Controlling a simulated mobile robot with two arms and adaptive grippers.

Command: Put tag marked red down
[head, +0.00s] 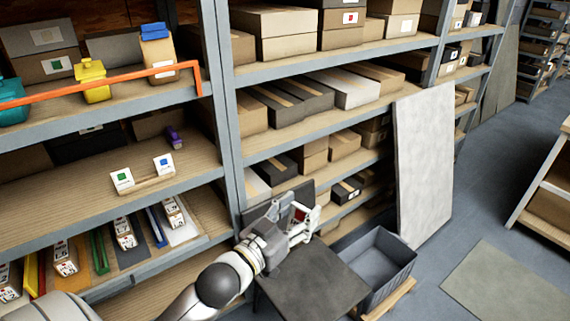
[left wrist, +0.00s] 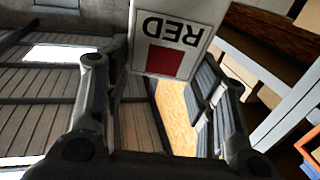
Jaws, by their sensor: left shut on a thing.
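The tag marked red (left wrist: 165,35) is a white card with the word RED and a red square, upside down in the left wrist view. My left gripper (head: 303,223) is shut on it; in the head view a bit of red shows at the jaws. The gripper is in front of the shelf, over the back edge of a dark table (head: 318,283). A tag with a green square (head: 122,179) and a tag with a blue square (head: 163,167) stand on a small wooden holder (head: 146,186) on the middle left shelf. My right gripper is not in view.
A grey open bin (head: 377,262) stands right of the dark table. A pale panel (head: 425,160) leans on the shelving. An orange bar (head: 120,80) crosses the upper left shelf before teal, yellow and blue-topped containers. The dark table top looks bare.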

